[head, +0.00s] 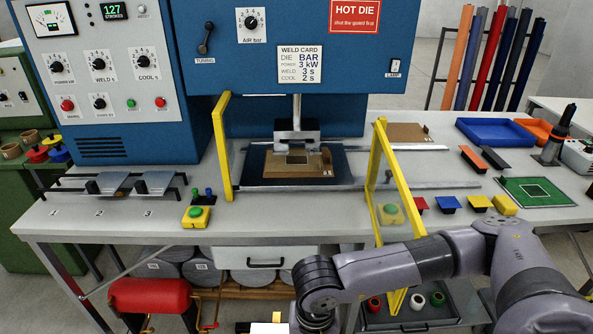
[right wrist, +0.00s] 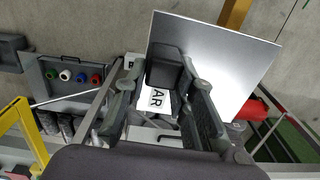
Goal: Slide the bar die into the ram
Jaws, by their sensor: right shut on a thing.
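The bar die (right wrist: 236,72) is a flat silvery plate with a dark block and a white label; the letters "AR" show on the label. My right gripper (right wrist: 163,88) is shut on it in the right wrist view. In the head view my right arm enters from the right, and its gripper is cut off by the bottom edge. The ram (head: 297,137) is a grey metal head on a rod under the blue press housing, above a brown board on the bed. The held die is well in front of and below the ram. My left gripper is not in view.
Yellow guard bars (head: 222,150) stand left and right of the press bed. A rack (head: 122,186) with two plates is on the left; its place 1 looks empty. Green-topped buttons (head: 195,216) sit at the table's front. A drawer-like tray (right wrist: 75,85) holds coloured rings.

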